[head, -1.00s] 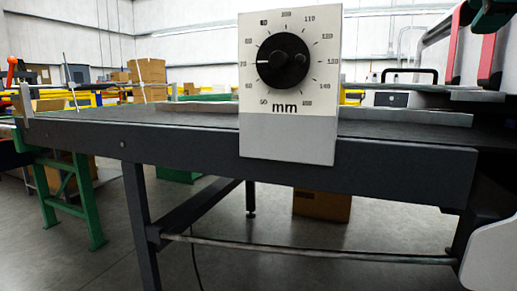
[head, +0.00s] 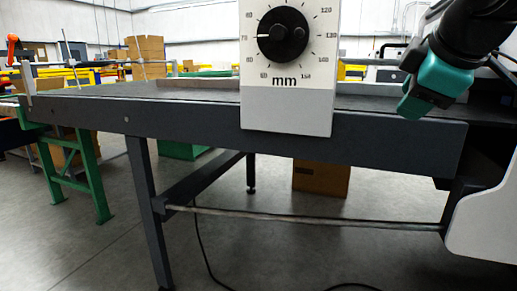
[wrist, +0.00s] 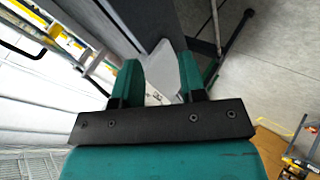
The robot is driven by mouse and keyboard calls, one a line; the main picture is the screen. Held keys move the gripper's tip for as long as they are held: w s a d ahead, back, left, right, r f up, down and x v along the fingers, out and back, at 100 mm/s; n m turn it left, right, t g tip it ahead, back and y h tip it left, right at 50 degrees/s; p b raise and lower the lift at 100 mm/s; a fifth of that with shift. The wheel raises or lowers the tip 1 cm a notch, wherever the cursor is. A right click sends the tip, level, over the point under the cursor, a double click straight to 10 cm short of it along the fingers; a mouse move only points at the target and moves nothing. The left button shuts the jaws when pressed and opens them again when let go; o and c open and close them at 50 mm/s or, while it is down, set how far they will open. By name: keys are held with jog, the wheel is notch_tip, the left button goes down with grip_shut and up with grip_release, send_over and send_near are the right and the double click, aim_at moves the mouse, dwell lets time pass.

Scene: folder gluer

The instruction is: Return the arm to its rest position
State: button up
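My gripper (head: 412,106) shows at the upper right of the head view, teal with a black wrist. It hangs in front of the machine's right part, to the right of the dial panel, and appears clear of the panel. In the wrist view its two teal fingers (wrist: 160,64) stand apart with no held object visible, so it is open. The white and grey dial panel (head: 287,108) is fixed on the front of the dark rail, and its top is cut off. Its black knob (head: 283,35) has a white mark pointing left, near 70. Much of my arm is out of view.
The long dark machine rail (head: 190,118) crosses the view on dark legs. A green stand (head: 92,175) is at left. A cardboard box (head: 321,179) sits on the floor beneath the machine. A thin cable (head: 203,250) lies on otherwise open grey floor in front.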

jog(key=s+a+f+m+g+y, duration=0.2)
jog(key=s+a+f+m+g, duration=0.15)
jog(key=s+f, duration=0.6)
jog(key=s+a+f+m+g+y, duration=0.2)
jog(key=s+a+f+g, duration=0.3)
jog(key=s+f, duration=0.5)
notch_tip(320, 180, up, 33)
jog(key=p, duration=3.4)
jog(key=shift+a+r+p, duration=0.2)
jog(key=shift+p, duration=0.1)
